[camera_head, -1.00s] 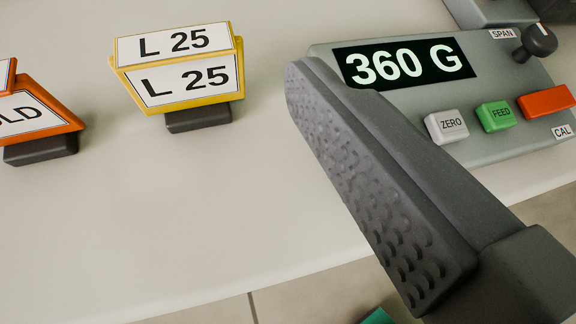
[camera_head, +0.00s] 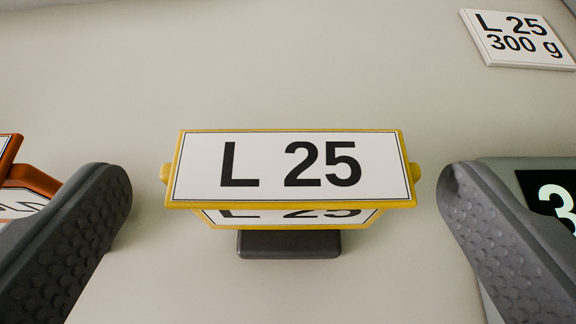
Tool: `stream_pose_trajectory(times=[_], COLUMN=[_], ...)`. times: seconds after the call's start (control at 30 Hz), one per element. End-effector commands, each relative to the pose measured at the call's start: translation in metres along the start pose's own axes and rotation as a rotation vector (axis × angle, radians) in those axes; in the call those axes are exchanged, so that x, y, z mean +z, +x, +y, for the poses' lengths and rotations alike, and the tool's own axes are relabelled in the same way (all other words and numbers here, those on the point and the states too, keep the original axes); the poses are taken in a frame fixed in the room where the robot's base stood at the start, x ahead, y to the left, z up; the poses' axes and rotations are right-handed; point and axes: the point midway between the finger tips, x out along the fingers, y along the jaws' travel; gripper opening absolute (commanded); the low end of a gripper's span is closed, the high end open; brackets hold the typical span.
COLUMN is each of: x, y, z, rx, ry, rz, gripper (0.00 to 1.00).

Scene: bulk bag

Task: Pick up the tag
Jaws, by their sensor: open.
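The yellow-framed tag (camera_head: 290,170) with "L 25" on its white faces stands upright on a small dark foot (camera_head: 289,244), on the pale surface. It has a small knob at each end. My gripper (camera_head: 285,190) is open, with one dark, dimpled finger to the left of the tag and one to the right. Clear gaps show between the tag and both fingers. The lower face of the tag is partly hidden under its top face.
An orange-framed tag (camera_head: 30,180) is partly behind the left finger. A grey console (camera_head: 508,176) with a black display is partly behind the right finger. A flat "L 25 300 g" plate (camera_head: 520,40) lies at the upper right. The surface beyond the tag is clear.

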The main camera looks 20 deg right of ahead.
Motion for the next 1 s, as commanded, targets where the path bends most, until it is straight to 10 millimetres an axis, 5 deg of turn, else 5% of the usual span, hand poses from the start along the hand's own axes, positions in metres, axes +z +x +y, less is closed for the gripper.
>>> stream_pose_trajectory(times=[0.33,0.63,0.67,0.83,1.0], x=[0.006,0.004,0.004,0.004,0.004], y=[0.042,0.049,0.049,0.049,0.049], z=[0.002,0.002,0.002,0.002,0.002], rx=[0.002,0.001,0.001,0.001,0.002], ry=[0.001,0.002,0.002,0.002,0.002], rz=[0.000,0.002,0.002,0.001,0.001], gripper=[0.95,0.95,0.92,0.46,0.46])
